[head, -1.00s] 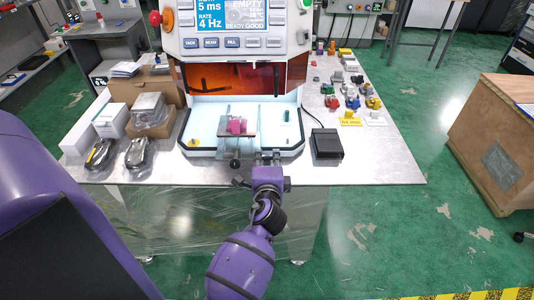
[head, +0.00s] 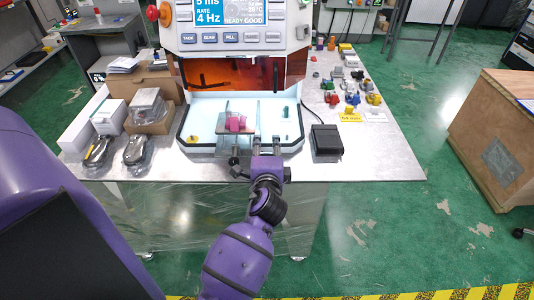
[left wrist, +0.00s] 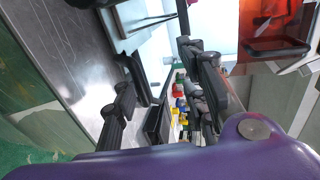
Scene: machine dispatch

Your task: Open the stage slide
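The stage slide (head: 229,130) is a small plate on rails at the white bay of the machine, with a pink block (head: 235,123) on it. A dark round knob (head: 234,161) shows at its front end. My left gripper (head: 266,146) is just right of the knob, at the bay's front edge, apart from it as far as I can see. In the left wrist view its two dark fingers (left wrist: 165,85) stand apart with nothing seen held between them. Contact with the slide is unclear. My right gripper is not in view.
The machine's control panel (head: 232,37) and orange window (head: 270,74) rise behind the bay. A black box (head: 326,140) stands to the right, with several small coloured parts beyond. Boxes and two wrapped devices (head: 137,150) lie to the left. The table's front right is clear.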

